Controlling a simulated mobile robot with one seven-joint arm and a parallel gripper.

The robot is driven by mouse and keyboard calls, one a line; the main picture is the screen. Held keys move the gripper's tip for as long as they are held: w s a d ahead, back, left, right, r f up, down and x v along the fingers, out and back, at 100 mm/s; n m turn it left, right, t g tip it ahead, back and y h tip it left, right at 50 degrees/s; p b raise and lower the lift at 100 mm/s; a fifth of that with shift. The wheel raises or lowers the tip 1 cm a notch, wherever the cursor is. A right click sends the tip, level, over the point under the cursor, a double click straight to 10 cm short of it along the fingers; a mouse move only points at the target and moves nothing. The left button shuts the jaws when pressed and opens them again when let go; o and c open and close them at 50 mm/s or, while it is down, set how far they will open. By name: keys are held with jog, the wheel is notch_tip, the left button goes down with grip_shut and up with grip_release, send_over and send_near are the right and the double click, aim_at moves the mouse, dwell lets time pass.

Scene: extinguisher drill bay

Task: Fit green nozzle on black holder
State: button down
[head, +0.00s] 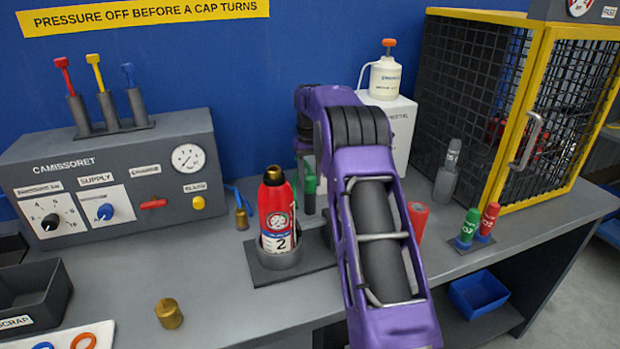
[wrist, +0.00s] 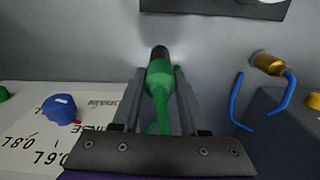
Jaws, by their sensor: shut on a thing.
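The green nozzle (wrist: 159,82) is between the fingers of my gripper (wrist: 158,95) in the wrist view. The gripper is shut on it. A dark round piece (wrist: 160,53) shows at the nozzle's far end. I cannot tell whether this is the black holder or the nozzle's own tip, nor whether they touch. In the head view a green part (head: 310,185) shows just behind and right of the red extinguisher (head: 276,212). My purple arm hides most of that area.
The extinguisher stands in a grey cup base (head: 272,275). A grey control panel (head: 115,165) is at left, with dark sleeves holding red, yellow and blue pieces on top. A loose brass cap (head: 169,313) lies in front. A yellow-framed mesh cage (head: 545,95) stands at right.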

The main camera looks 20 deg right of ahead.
jog(key=shift+c, duration=1.8)
grip_release()
notch_tip(320, 180, up, 17)
jog(key=p, duration=0.3)
jog(key=shift+r, duration=0.2)
